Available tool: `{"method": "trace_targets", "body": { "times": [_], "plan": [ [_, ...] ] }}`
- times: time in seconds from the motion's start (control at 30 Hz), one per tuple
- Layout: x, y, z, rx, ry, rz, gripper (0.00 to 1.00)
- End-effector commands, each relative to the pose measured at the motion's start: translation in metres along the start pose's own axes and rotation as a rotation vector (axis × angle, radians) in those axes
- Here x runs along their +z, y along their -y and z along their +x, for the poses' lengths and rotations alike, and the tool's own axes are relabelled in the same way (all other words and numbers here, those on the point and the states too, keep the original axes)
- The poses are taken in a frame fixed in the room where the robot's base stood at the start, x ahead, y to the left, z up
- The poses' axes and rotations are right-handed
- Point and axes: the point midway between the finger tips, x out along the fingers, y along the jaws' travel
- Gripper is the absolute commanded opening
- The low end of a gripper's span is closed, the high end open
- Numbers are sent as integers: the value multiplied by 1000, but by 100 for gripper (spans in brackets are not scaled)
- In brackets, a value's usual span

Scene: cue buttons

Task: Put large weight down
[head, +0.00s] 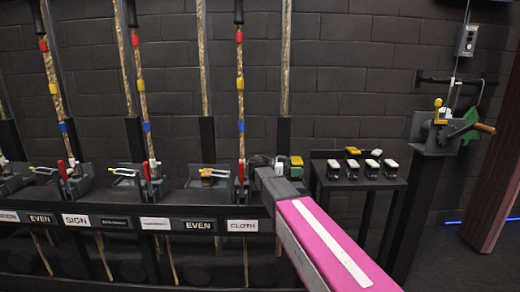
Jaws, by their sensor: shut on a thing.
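A long pink and grey bar with a white stripe runs from the lower right up to the middle of the head view and looks like my arm. I cannot make out gripper fingers at its far end. Small white pieces (280,168) and a green and yellow block (296,161) show just behind that end. I cannot tell whether either is the large weight or is held. Several small dark pieces with white tops (372,164) stand on a black side table (345,187). One piece with a yellow top (353,151) stands behind them.
A long black rack (130,211) with label plates (242,226) fills the left. Several upright ropes (241,100) with coloured bands rise above it. A crank post (440,140) with a wooden handle stands at right. A control box (467,41) hangs on the wall.

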Motion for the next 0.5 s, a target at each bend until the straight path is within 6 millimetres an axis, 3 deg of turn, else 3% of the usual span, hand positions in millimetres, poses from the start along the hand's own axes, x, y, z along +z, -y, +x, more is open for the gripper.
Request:
{"method": "trace_targets", "body": {
  "times": [0.5],
  "plan": [
    [8, 18, 20, -148, -6, 3, 11]
  ]
}}
